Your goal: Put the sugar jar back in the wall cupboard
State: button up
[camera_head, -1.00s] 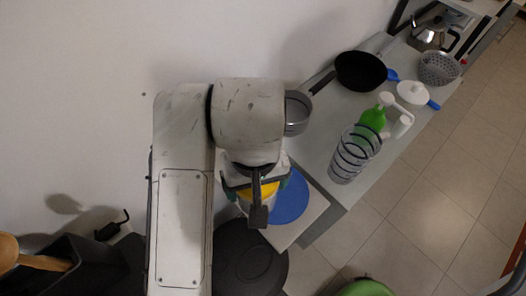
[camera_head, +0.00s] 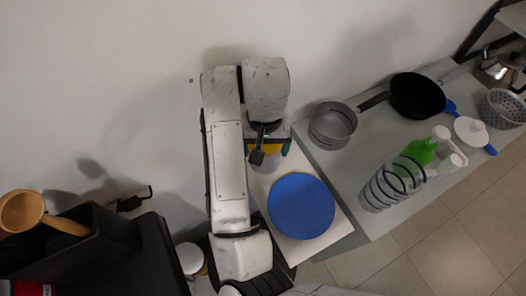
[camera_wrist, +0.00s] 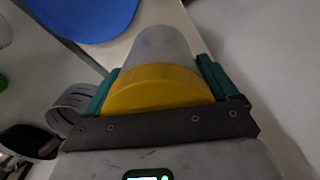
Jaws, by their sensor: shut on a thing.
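My gripper (camera_head: 267,146) is shut on a jar with a yellow band (camera_head: 265,152), which I take to be the sugar jar; no label is readable. In the wrist view the jar (camera_wrist: 160,48) shows a pale grey body and a wide yellow band between the green fingers of my gripper (camera_wrist: 158,74). In the head view the jar is near the wall, above the edge of a pale board, and my wrist partly covers it. The wall cupboard cannot be made out in either view.
A blue plate (camera_head: 301,206) lies on the pale board (camera_head: 326,238). A black box with wooden spoons (camera_head: 66,227) stands at left.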

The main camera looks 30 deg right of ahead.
jog(key=shift+w+f, duration=0.6)
jog(key=shift+f, duration=0.05)
jog(key=shift+w+f, duration=0.1)
jog(key=shift+f, duration=1.55)
jog(key=shift+f+b, duration=0.15)
jog(key=shift+b, duration=0.2)
jog(key=o, duration=1.4)
